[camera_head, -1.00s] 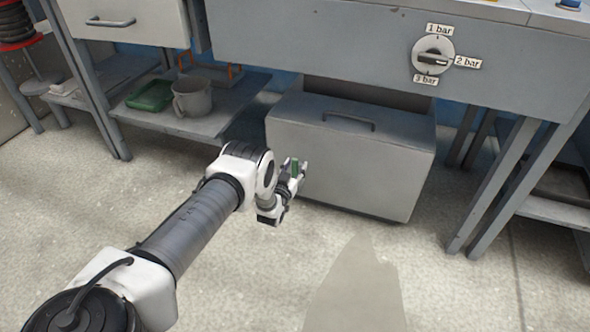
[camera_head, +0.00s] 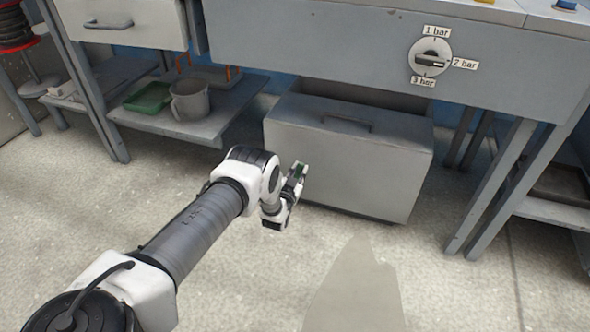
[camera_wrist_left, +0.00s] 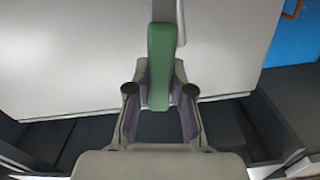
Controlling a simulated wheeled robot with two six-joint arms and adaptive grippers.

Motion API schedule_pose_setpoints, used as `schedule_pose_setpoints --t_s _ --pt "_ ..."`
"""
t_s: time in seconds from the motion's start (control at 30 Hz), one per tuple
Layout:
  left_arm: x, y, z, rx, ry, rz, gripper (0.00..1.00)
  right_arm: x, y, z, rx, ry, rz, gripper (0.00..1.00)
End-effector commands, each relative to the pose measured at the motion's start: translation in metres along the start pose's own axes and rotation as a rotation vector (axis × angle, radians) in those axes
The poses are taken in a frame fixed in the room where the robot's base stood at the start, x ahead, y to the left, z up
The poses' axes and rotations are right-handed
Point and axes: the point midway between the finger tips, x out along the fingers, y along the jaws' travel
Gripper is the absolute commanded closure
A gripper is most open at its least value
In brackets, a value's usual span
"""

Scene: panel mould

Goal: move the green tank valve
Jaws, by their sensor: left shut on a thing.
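The green tank valve (camera_wrist_left: 161,62) shows in the left wrist view as a long green lever, its far end near a grey stem at the top of the picture. My left gripper (camera_wrist_left: 161,92) is shut on it, with one finger on each side of the lever. In the head view my left gripper (camera_head: 298,174) is low, in front of the grey tank's left part, and only a small green piece of the valve shows between its fingers. The rest of the valve is hidden there by the fingers. My right gripper is in neither view.
The grey tank (camera_head: 375,160) with a top handle stands under the bench panel (camera_head: 330,45). A dial (camera_head: 430,58) with bar labels is on that panel. A low shelf (camera_head: 215,122) at left carries a green tray (camera_head: 148,97) and a grey mug (camera_head: 188,100). Floor in front is free.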

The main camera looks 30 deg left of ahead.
Motion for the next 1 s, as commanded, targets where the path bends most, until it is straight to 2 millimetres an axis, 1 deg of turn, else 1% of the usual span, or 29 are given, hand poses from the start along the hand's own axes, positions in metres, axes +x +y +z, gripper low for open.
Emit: schedule_pose_setpoints --t_s 0.27,0.47,0.8,1.0 --pt "0.000 0.024 0.004 0.251 0.002 0.001 1.00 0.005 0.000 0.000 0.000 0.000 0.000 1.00" --pt "0.000 0.039 0.010 0.441 0.001 0.001 1.00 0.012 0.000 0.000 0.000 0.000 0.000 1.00" --pt "0.000 0.063 0.028 0.764 0.001 0.002 1.00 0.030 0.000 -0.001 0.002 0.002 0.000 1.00" --pt "0.000 0.074 0.041 0.953 0.001 0.001 1.00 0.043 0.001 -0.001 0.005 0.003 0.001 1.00"
